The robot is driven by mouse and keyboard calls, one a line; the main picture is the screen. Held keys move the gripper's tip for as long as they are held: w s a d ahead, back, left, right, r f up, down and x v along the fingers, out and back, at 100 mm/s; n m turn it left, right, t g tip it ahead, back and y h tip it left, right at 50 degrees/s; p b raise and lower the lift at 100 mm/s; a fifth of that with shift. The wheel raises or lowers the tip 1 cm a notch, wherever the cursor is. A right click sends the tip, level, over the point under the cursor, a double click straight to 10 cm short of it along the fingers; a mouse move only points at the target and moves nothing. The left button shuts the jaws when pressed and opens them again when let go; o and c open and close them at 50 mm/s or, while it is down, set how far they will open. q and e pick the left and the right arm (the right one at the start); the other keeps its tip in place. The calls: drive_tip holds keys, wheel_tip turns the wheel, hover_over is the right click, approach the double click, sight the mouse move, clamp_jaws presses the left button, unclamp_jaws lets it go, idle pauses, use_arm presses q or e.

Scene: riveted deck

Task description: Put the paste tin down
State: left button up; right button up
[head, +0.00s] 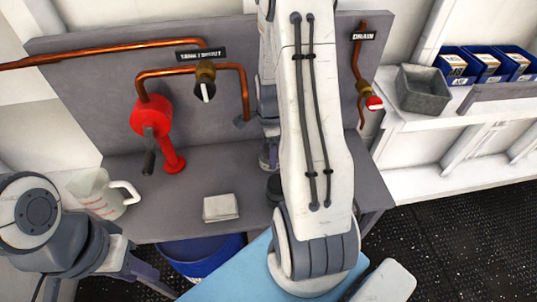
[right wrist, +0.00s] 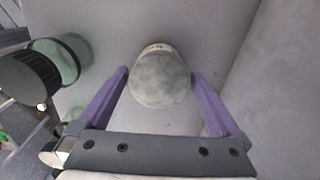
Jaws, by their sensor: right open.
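The paste tin appears to be the round, mottled grey-topped tin (right wrist: 160,80) in the right wrist view. It is on the grey bench surface, between the two purple fingers of my right gripper (right wrist: 160,75). These fingers are open, with a narrow gap visible on each side of the tin. In the head view my right arm hides the tin, and I cannot make out the right fingers. My left gripper (head: 148,280) is at the lower left of the head view, off the bench front; its fingers are partly hidden.
The bench (head: 180,220) also holds a clear jug (head: 92,192), a pale block (head: 221,208) and a red pump (head: 152,120). A blue tub (head: 200,256) is below. A grey bin (head: 424,90) is on the right shelf.

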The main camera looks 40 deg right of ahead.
wheel_tip(320, 180, up, 4)
drive_tip(key=shift+r, duration=0.8)
